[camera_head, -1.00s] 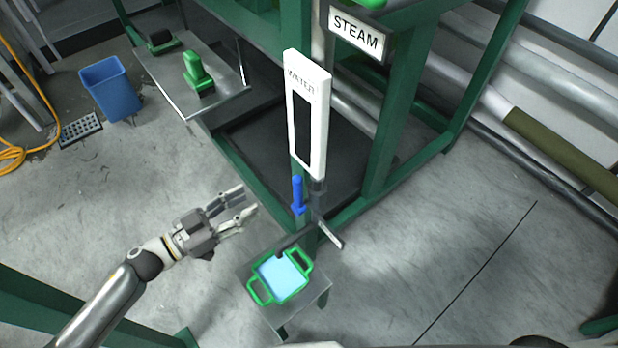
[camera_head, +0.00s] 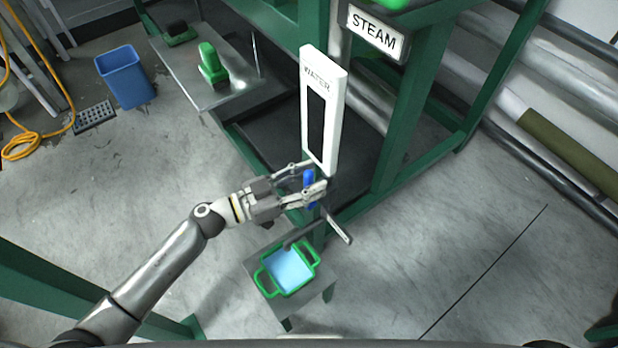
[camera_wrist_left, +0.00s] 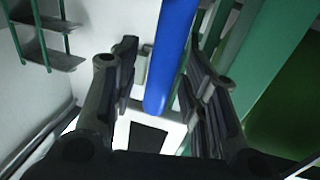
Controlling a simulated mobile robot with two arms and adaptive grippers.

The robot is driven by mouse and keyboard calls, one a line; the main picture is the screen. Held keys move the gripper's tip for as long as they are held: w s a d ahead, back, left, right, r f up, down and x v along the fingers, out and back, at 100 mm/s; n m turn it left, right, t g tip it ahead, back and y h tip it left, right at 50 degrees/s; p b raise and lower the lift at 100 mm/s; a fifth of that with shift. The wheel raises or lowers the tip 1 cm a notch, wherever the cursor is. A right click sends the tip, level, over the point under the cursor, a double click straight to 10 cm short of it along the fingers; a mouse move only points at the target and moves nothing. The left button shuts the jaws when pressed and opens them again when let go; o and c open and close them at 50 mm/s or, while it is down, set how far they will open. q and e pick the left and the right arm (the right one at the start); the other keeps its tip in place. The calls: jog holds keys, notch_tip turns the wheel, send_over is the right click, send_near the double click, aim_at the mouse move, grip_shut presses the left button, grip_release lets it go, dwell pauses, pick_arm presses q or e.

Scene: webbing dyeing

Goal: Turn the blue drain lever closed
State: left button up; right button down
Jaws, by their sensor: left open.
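The blue drain lever (camera_head: 309,182) stands upright below the white WATER gauge panel (camera_head: 330,110) in the head view. My left gripper (camera_head: 308,178) is open, with its fingers on either side of the lever. In the left wrist view the blue lever (camera_wrist_left: 172,55) comes down between the two dark fingers (camera_wrist_left: 160,85), with some space showing on the left side. Whether a finger touches it I cannot tell. The fingers partly hide the lever in the head view. My right gripper is not in view.
A green-handled tray with light blue liquid (camera_head: 290,270) sits on a small stand below the outlet pipe (camera_head: 337,227). The green machine frame (camera_head: 400,130) and STEAM sign (camera_head: 375,32) are close on the right. A blue bin (camera_head: 125,76) stands at the upper left.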

pick_arm(q)
grip_shut()
dwell(0.3)
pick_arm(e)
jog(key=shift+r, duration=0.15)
